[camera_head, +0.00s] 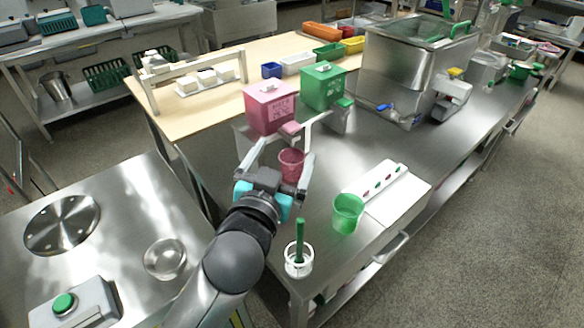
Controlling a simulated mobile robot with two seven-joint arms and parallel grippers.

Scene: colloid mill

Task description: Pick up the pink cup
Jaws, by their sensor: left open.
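The pink cup (291,165) stands on the steel table, in front of and below the pink dispenser box. My left gripper (279,160) reaches in from the lower left with its fingers spread. One finger lies to the left of the cup and the other to its right, so the cup shows between them. I cannot tell whether either finger touches the cup. The cup's lower part is partly hidden by the gripper. My right gripper is not in view.
The pink box (269,107) and green box (323,86) stand on a raised stand close behind the cup. A green cup (347,213), a white tray (397,193) and a white holder with a green stick (299,261) are nearby. A steel tank (395,75) stands behind.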

